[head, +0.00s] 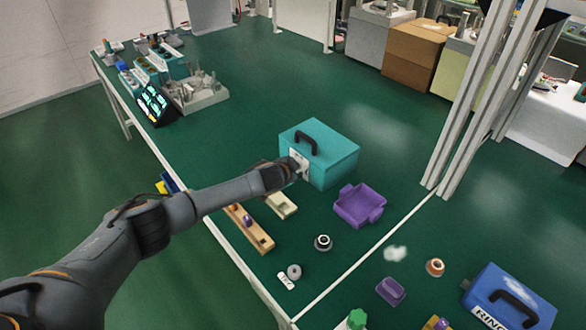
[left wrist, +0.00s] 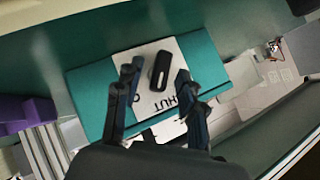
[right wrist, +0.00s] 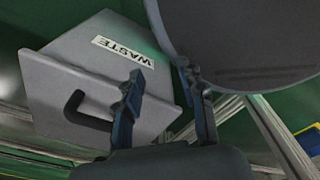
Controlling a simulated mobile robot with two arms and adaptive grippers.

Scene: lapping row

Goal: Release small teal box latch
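The small teal box (head: 335,163) stands on the green table with a black carrying handle on its lid. A white plate (head: 299,158) is on its near-left face. In the left wrist view, the teal face (left wrist: 88,95) fills the middle, and its white plate (left wrist: 188,48) bears partly hidden lettering. A black elongated latch (left wrist: 160,70) sits on this plate, slightly tilted. My left gripper (left wrist: 157,82) is open in front of the plate, with the latch between its fingertips in the picture; contact cannot be told. My right gripper (right wrist: 163,82) is open and empty.
A purple tray (head: 360,206), wooden block (head: 250,230) and small round parts lie near the teal box. A blue box (head: 510,300) stands lower right. Metal posts (head: 480,95) rise at right. The right wrist view shows a grey WASTE bin (right wrist: 100,75).

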